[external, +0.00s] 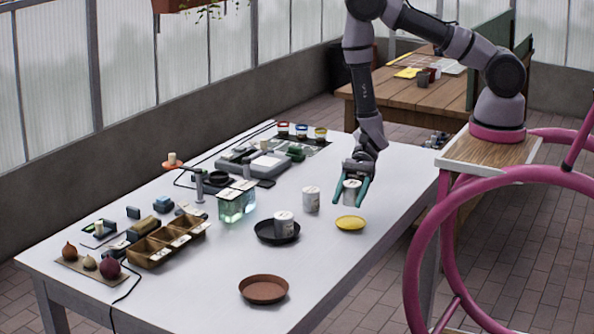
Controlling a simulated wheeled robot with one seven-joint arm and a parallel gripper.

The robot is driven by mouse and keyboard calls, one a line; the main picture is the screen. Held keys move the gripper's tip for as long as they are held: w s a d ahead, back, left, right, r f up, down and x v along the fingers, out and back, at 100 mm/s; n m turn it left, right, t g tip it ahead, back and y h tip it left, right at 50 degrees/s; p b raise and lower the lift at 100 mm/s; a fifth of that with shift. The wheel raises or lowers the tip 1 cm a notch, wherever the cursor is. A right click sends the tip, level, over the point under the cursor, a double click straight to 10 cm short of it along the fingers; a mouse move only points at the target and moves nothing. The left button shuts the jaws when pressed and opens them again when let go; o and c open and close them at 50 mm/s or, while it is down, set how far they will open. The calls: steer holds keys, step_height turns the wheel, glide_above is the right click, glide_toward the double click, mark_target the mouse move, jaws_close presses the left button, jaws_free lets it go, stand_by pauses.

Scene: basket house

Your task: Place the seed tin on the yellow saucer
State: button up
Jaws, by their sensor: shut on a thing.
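My gripper (352,190) points down over the right part of the white table, with its teal fingers closed around a small pale tin (351,186). I take this to be the seed tin; its label is too small to read. The tin is upright and partly hidden by the fingers. The yellow saucer (350,223) lies on the table just below the held tin in the picture. The tin appears to be above the saucer and apart from it, but I cannot tell how far.
Another tin (311,199) stands left of my gripper. A further tin (284,224) stands on a black saucer (266,238). A brown saucer (263,289) is empty near the front. A glass tank (237,205) and a wooden compartment box (150,256) stand left. The table's right side is clear.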

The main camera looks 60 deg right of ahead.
mark_target(347, 227)
steer(key=shift+f, duration=2.55)
steer(key=shift+f, duration=0.1)
steer(key=o, duration=1.4)
steer(key=shift+c, duration=0.2)
steer(key=v, duration=1.2)
